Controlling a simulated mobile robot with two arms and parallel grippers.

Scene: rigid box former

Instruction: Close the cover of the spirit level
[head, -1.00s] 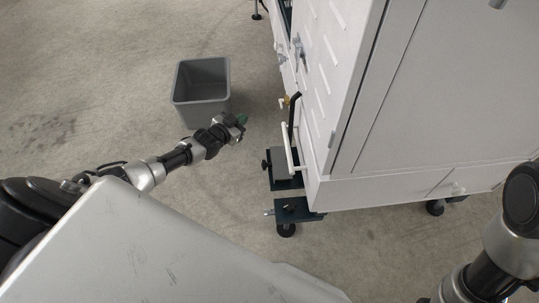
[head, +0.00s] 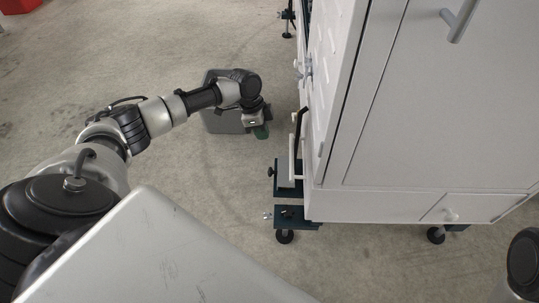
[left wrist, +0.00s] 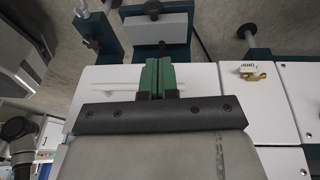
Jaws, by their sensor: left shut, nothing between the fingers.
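My left gripper (head: 260,131) has green fingers and hangs left of the white machine cabinet, over the floor in the head view. In the left wrist view its fingers (left wrist: 157,76) are pressed together, empty, in front of the white side panel (left wrist: 205,80). A small brass-coloured fitting (left wrist: 254,76) sits at a light recess on that panel, to the right of the fingers and apart from them. It may be the spirit level or its cover; I cannot tell, nor whether it is open. My right gripper is out of view.
The white cabinet (head: 440,110) fills the right. A black lever (head: 298,124) and teal foot brackets (head: 297,214) stick out at its left side. A grey bin (head: 217,122) stands partly behind my left arm.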

